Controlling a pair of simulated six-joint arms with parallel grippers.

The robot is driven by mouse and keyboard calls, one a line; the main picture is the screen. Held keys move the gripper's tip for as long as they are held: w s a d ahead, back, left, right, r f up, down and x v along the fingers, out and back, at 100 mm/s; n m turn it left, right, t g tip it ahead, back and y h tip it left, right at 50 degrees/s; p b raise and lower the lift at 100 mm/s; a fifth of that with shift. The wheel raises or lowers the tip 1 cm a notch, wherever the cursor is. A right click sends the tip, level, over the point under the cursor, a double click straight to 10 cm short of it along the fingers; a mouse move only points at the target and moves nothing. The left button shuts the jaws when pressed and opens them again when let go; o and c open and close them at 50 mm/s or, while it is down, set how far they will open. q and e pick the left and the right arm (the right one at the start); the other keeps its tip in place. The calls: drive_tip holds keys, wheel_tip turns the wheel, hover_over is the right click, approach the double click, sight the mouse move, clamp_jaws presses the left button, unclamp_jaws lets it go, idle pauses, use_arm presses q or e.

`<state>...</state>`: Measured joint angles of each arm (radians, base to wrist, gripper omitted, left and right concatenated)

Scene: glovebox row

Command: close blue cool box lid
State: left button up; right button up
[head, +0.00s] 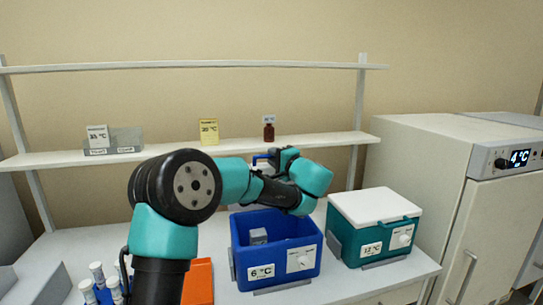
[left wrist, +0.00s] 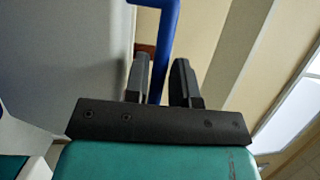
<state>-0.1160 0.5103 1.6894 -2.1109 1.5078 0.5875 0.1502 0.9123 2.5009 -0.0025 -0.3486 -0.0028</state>
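The blue cool box (head: 241,266) stands open on the bench, marked 6 °C, with a small pale block (head: 258,236) inside. Its lid is mostly hidden behind my left arm; a bit of blue handle (head: 262,157) shows above the box's back. My left gripper (head: 289,153) is up at this handle, behind and above the box opening. In the left wrist view a blue bar (left wrist: 163,45) runs between the two dark fingers (left wrist: 160,78). I cannot tell whether the fingers press on it. My right gripper is not in view.
A teal cool box (head: 344,242) with a white lid (head: 376,206), shut, stands right of the blue one. An orange object (head: 199,282) and white-capped tubes (head: 97,270) are at front left. A shelf (head: 330,139) with a brown bottle (head: 269,131) runs behind; a fridge (head: 425,170) stands at right.

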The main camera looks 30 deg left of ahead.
use_arm(q)
drive_tip(key=f+v, duration=0.1)
drive_tip(key=v, duration=1.5)
drive_tip(key=shift+d+f, duration=0.2)
drive_tip(key=shift+d, duration=0.15)
idle(1.3)
drive_tip(key=shift+s, duration=0.1)
